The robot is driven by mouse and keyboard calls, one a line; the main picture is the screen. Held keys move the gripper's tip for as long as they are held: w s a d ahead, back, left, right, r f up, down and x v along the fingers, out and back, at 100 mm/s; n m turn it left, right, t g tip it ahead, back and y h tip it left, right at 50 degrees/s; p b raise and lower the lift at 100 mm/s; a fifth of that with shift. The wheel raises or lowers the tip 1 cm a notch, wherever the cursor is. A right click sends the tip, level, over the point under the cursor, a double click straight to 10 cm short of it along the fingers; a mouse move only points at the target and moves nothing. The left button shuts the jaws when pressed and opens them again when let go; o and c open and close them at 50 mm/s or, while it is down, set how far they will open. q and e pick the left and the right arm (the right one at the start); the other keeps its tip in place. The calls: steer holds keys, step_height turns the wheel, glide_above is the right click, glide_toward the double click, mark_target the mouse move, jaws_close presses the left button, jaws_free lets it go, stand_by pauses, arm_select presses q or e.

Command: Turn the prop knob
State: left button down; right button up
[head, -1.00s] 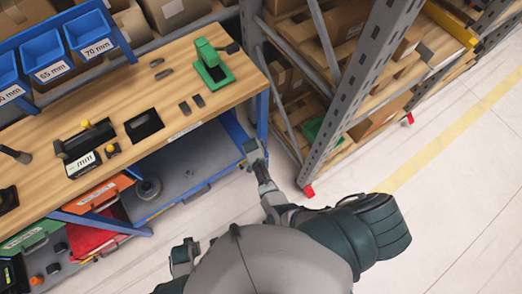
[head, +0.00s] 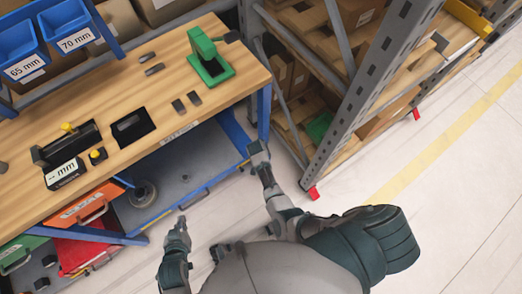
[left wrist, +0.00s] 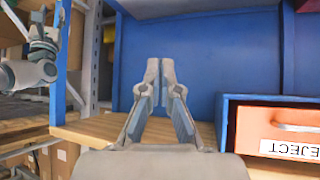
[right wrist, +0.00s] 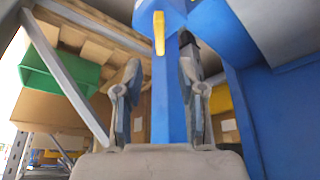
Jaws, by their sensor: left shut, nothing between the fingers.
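No part is marked as the prop knob, and I cannot tell which one it is. A yellow knob (head: 67,127) stands on a black fixture (head: 70,145) on the bench, with a smaller yellow knob (head: 98,154) beside it. My left gripper (head: 180,224) is shut and empty, in front of the bench and apart from both knobs. In the left wrist view its fingertips (left wrist: 160,68) meet before a blue panel. My right gripper (head: 258,150) is near the bench's right leg. In the right wrist view its fingers (right wrist: 160,72) are apart, with a blue post behind them.
A green press (head: 210,65) stands on the wooden bench (head: 150,90). Blue bins (head: 68,25) line its back. An orange drawer (head: 88,205) and a round grey part (head: 143,193) are below. A grey rack (head: 375,95) stands right. The floor at right is clear.

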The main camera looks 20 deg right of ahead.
steer(key=shift+b+x, duration=0.9)
steer(key=shift+x, duration=0.35)
arm_select(q)
steer(key=w+d+r+t+h+b, duration=0.2)
steer(key=w+d+r+t, duration=0.1)
steer(key=w+r+t, duration=0.4)
arm_select(e)
steer(key=shift+x, duration=1)
steer(key=shift+b+x, duration=0.9)
steer(key=shift+x, duration=0.1)
steer(key=shift+b+x, duration=0.85)
steer(key=shift+x, duration=0.15)
arm_select(q)
steer(key=s+r+n+t+h, duration=0.1)
steer(key=s+r+t, duration=0.3)
steer(key=r+t, duration=0.4)
steer(key=shift+r+t, duration=0.4)
steer(key=shift+r, duration=0.7)
arm_select(e)
jaws_close()
arm_select(q)
steer(key=shift+w, duration=0.15)
